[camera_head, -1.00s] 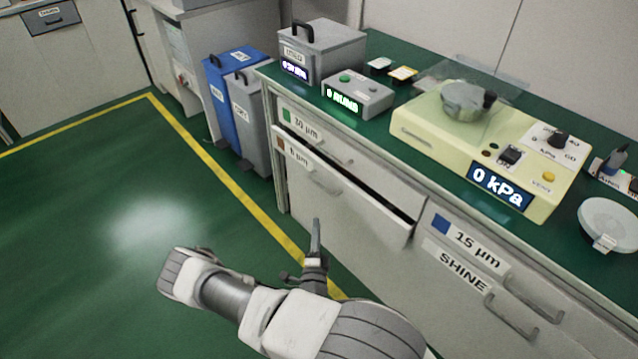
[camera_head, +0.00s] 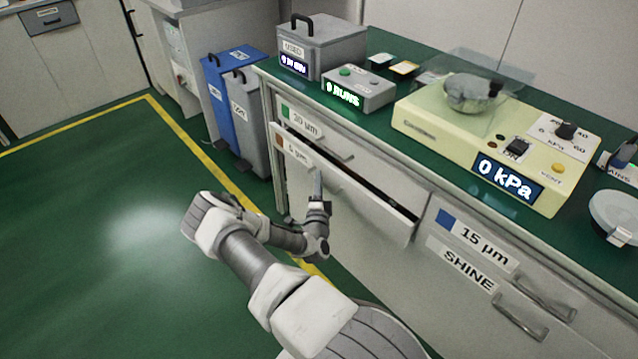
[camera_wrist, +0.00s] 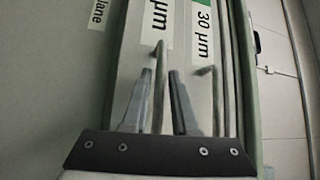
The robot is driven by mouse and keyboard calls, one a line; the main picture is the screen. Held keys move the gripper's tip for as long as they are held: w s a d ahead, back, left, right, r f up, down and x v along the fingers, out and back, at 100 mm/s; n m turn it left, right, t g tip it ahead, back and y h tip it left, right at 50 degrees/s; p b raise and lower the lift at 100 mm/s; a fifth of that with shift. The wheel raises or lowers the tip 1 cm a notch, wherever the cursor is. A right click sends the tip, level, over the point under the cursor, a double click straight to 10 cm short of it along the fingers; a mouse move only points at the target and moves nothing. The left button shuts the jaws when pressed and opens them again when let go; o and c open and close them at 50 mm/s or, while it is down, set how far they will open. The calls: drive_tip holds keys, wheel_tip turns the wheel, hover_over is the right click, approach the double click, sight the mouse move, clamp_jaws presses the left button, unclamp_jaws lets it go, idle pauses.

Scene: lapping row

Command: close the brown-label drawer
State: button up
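The brown-label drawer (camera_head: 350,200) is marked 6 µm and sits under the green-label 30 µm drawer (camera_head: 335,143). It stands partly open, with a dark gap along its top edge towards the right. Its brown label (camera_head: 279,142) is at its left end. My gripper (camera_head: 318,178) is in front of this drawer, near its handle. In the wrist view my gripper (camera_wrist: 160,72) is open, its two fingers apart and pointing at the drawer front. The drawer's bar handle (camera_wrist: 159,85) appears between the fingers. Whether anything touches is unclear.
The blue-label 15 µm drawer (camera_head: 500,262) is at the right, with a SHINE label below. Blue and grey bins (camera_head: 240,110) stand left of the cabinet. The green counter (camera_head: 390,125) holds a cream machine (camera_head: 480,140) and grey boxes. The floor at left is clear.

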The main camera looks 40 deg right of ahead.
clamp_jaws()
idle(1.4)
